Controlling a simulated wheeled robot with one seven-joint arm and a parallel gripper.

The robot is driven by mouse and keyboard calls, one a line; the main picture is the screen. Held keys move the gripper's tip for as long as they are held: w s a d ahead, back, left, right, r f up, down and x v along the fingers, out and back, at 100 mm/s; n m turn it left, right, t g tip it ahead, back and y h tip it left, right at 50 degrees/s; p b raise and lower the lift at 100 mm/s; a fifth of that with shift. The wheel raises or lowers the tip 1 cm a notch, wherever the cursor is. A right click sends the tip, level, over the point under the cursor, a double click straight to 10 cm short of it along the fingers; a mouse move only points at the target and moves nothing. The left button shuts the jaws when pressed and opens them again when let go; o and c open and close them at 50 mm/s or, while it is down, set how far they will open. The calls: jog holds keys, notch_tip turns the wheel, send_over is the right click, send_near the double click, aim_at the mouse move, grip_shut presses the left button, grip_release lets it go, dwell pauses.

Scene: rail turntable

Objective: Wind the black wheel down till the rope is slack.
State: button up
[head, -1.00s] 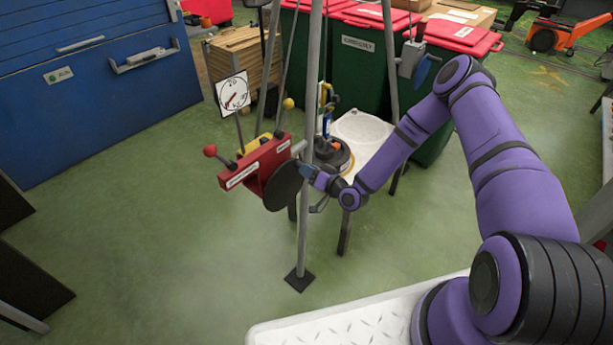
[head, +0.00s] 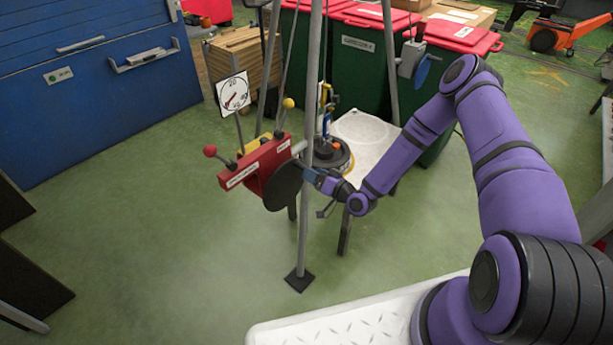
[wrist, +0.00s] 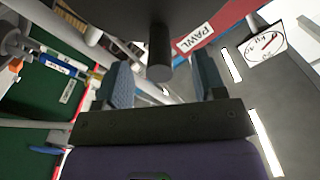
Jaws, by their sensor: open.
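The black wheel (head: 284,187) is a dark disc on the right side of the red winch frame (head: 252,166), on a tripod leg. My gripper (head: 308,174) is just right of the wheel. Its two blue fingers (wrist: 163,82) are open on either side of the peg, with gaps visible on both sides. A blue and yellow hoisting piece (head: 327,110) hangs above a dark round base (head: 332,158). I cannot tell how taut the rope is.
A white dial gauge (head: 233,93) stands behind the winch; it also shows in the wrist view (wrist: 266,43). Levers with a red knob (head: 210,150) and a yellow knob (head: 288,103) rise from the winch. Tripod legs (head: 303,235) stand close to my gripper. Open floor lies left.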

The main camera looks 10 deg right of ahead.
jog(key=shift+v, duration=2.55)
jog(key=shift+w+r, duration=0.1)
jog(key=w+d+r+n+g+h, duration=0.2)
jog(key=d+r+g, duration=0.1)
jog(key=r, duration=0.4)
jog(key=w+d+r+n+g+h, duration=0.2)
jog(key=r+n+h, duration=0.1)
jog(key=r, duration=0.4)
jog(key=s+d+r+m+g+h, duration=0.1)
jog(key=s+d+r+h, duration=0.15)
jog(key=r, duration=0.65)
jog(key=s+d+r+g+h, duration=0.1)
jog(key=s+d+r+h, duration=0.15)
jog(key=r, duration=0.65)
jog(key=s+r+m+h, duration=0.2)
jog(key=s+r, duration=1.1)
jog(key=s, duration=0.1)
jog(key=s+a+r+m+g, duration=0.1)
jog(key=s+r, duration=0.1)
jog(key=s, duration=0.7)
jog(key=s+a+r+m+g+y, duration=0.1)
jog(key=s+r, duration=0.1)
jog(key=s, duration=0.7)
jog(key=shift+r, duration=0.4)
